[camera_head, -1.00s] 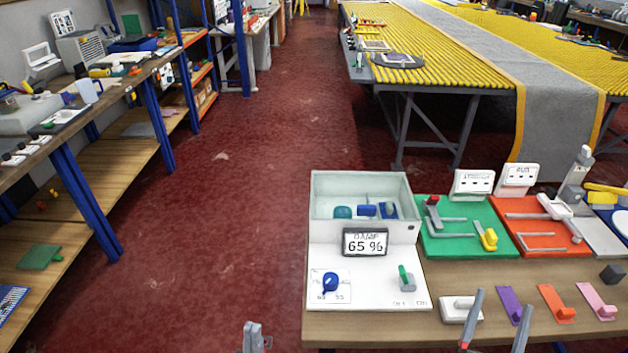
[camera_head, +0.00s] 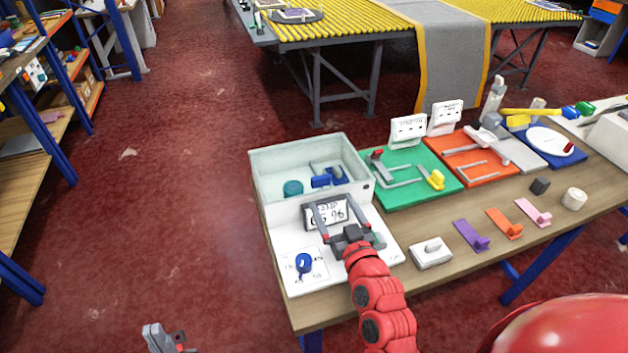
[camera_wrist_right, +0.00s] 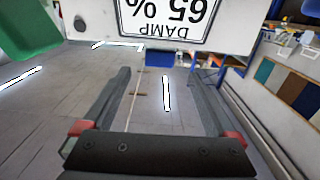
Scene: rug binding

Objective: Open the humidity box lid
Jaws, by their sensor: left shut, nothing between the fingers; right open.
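The humidity box (camera_head: 262,180) is a pale box at the left end of the table. Blue and teal items show inside it; I cannot tell whether a clear lid covers its top. A display reading 65 % (camera_head: 326,216) is on its front; it shows upside down, with "DAMP", in the right wrist view (camera_wrist_right: 170,18). My right gripper (camera_head: 331,202) is open and empty, its fingers reaching over the white front panel (camera_head: 300,283) toward the display. A green part (camera_wrist_right: 25,25) shows close by in the right wrist view. My left gripper (camera_head: 165,341) is shut and empty, low left, away from the table.
A blue knob (camera_head: 304,262) is on the front panel. Right of the box are a green board (camera_head: 408,192) and an orange board (camera_head: 480,170). A white block (camera_head: 430,253) and purple, orange and pink pieces lie in front. Red floor is clear at left.

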